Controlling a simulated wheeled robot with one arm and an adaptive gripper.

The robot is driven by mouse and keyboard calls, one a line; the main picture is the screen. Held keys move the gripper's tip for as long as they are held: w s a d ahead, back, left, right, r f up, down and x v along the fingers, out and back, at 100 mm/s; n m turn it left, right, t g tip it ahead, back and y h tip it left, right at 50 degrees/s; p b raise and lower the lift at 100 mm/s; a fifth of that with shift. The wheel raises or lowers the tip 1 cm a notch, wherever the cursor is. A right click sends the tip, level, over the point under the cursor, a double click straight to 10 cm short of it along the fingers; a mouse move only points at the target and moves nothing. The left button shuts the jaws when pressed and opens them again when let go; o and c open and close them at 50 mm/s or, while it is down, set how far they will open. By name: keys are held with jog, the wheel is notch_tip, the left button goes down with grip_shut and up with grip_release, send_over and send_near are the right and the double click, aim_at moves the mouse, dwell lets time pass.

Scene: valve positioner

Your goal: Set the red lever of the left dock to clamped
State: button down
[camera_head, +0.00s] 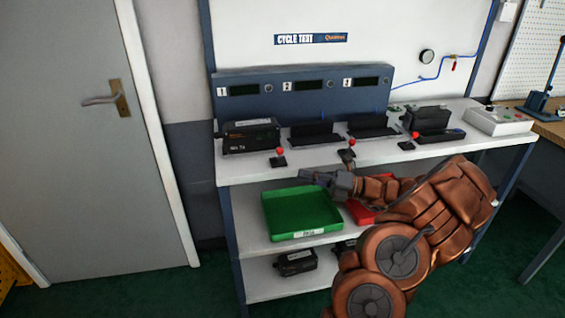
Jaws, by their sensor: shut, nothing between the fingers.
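The leftmost red-knobbed lever (280,155) stands on a small dark base near the bench's front edge. It looks about upright; whether it is clamped cannot be told at this size. Behind it to the left, below the display marked 1, is a dark boxy device (250,138), which appears to sit at the left dock. The dock itself is hardly visible under it. My gripper (304,176) is shut and empty. In the picture it lies just below and right of the lever, in front of the bench edge, apart from the lever.
Two more red-knobbed levers (352,145) (415,138) stand to the right, near dark low docks (315,134) and another dark unit (427,118). A green tray (301,229) sits on the shelf below. A red tray (361,212) is partly behind my arm.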

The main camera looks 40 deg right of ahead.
aim_at(279, 155)
jog(key=shift+s+d+f+m, duration=0.15)
jog(key=shift+d+m, duration=0.15)
jog(key=shift+d, duration=0.2)
jog(key=shift+w+a+r, duration=0.45)
jog(key=shift+w+a, duration=0.1)
jog(key=shift+w, duration=0.9)
jog(key=shift+w+a+r, duration=0.4)
jog(key=shift+w+a, duration=0.1)
jog(key=shift+w, duration=0.95)
jog(key=shift+w+a+r, duration=0.45)
jog(key=shift+w+a, duration=0.1)
jog(key=shift+w, duration=0.9)
jog(key=shift+r+p, duration=0.2)
jog(key=shift+p, duration=0.7)
